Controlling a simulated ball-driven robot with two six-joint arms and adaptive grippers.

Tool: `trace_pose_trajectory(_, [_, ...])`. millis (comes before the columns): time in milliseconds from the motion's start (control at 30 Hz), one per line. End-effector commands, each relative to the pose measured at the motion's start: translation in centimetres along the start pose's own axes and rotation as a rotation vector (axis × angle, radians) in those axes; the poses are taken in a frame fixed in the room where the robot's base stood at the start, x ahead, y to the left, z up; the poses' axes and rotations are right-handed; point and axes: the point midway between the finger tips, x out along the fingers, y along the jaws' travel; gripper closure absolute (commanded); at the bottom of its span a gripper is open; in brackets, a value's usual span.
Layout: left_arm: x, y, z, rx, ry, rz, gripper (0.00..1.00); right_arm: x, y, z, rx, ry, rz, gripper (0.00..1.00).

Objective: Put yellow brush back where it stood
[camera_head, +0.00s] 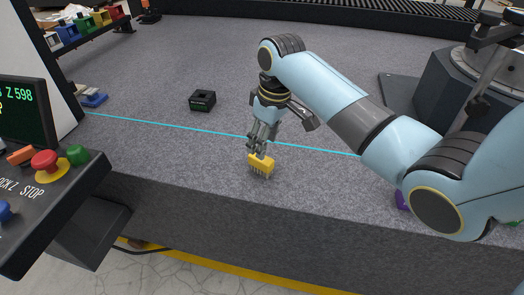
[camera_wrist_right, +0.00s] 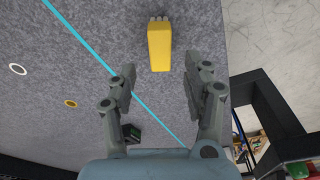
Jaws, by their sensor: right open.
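The fingers are open and nothing is held. Whether a finger touches the brush cannot be told. My left gripper is not in view.
A small black box (camera_head: 203,100) stands beyond the cyan line (camera_head: 330,150). A control panel with a red button (camera_head: 45,161) is at the left. A purple thing (camera_head: 402,200) is partly hidden by my right arm. The bed left of the brush is clear.

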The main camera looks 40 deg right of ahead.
Motion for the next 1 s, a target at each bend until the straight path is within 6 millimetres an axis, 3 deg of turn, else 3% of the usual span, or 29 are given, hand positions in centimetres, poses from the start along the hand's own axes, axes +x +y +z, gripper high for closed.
trace_pose_trajectory(100, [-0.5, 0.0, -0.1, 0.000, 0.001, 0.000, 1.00, -2.4, 0.0, -0.1, -0.001, 0.002, 0.001, 0.50])
trace_pose_trajectory(300, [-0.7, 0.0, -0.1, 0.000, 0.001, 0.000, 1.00, -4.1, 0.0, 0.0, 0.000, 0.000, 0.000, 0.50])
trace_pose_trajectory(1000, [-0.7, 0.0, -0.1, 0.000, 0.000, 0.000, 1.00, -4.2, 0.0, 0.0, 0.001, -0.001, -0.001, 0.50])
